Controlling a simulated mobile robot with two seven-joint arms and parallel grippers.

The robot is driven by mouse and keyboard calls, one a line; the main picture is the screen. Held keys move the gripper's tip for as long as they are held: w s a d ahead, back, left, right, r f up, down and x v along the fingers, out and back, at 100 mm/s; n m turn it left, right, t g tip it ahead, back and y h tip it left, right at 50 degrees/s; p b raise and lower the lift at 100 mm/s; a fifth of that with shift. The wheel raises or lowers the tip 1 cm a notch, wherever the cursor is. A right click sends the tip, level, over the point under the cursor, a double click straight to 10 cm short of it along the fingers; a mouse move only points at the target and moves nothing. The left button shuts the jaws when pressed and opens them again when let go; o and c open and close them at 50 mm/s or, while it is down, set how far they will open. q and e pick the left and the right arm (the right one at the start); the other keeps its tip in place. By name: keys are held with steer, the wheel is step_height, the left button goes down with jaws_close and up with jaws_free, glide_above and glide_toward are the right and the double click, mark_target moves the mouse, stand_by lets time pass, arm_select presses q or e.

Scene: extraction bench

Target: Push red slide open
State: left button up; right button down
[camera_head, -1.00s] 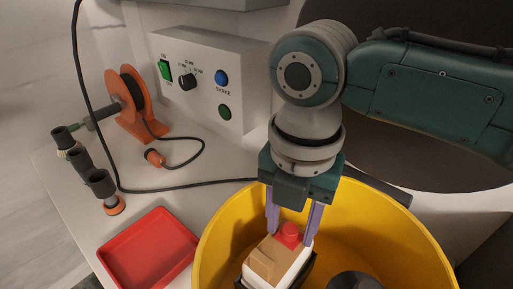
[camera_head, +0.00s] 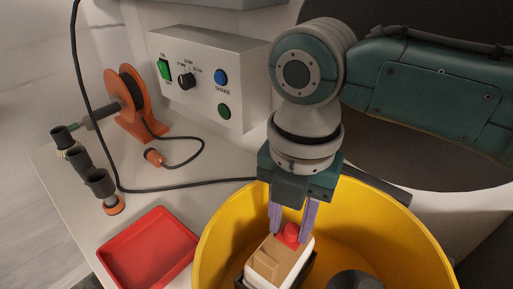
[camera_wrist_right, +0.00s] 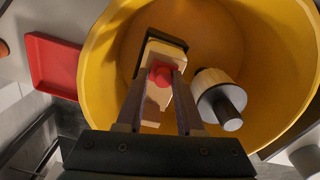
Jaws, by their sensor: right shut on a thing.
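The red slide (camera_head: 290,234) is a small red knob on top of a tan and white block (camera_head: 266,266) in a dark holder inside the yellow tub (camera_head: 214,235). My right gripper (camera_head: 291,232) points down into the tub with its two purple-grey fingers on either side of the red slide. In the right wrist view the red slide (camera_wrist_right: 161,76) sits between the fingertips, and the gripper is shut on it. The tan block (camera_wrist_right: 165,50) shows beyond it. My left gripper is not in view.
A red tray (camera_head: 148,252) lies left of the tub. A grey control box (camera_head: 205,85) with a green switch and blue and green buttons stands behind. An orange cable reel (camera_head: 138,102) and several dark cylinders (camera_head: 100,183) stand at left. A dark-capped cylinder (camera_wrist_right: 217,98) is in the tub.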

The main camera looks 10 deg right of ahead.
mark_target(274, 244)
steer(key=s+a+p, duration=0.2)
steer(key=shift+s+a+r, duration=0.15)
steer(key=shift+s+a, duration=0.05)
steer(key=shift+a, duration=0.15)
steer(key=shift+s+a, duration=0.15)
steer(key=shift+f, duration=0.2)
steer(key=c, duration=0.7)
jaws_free()
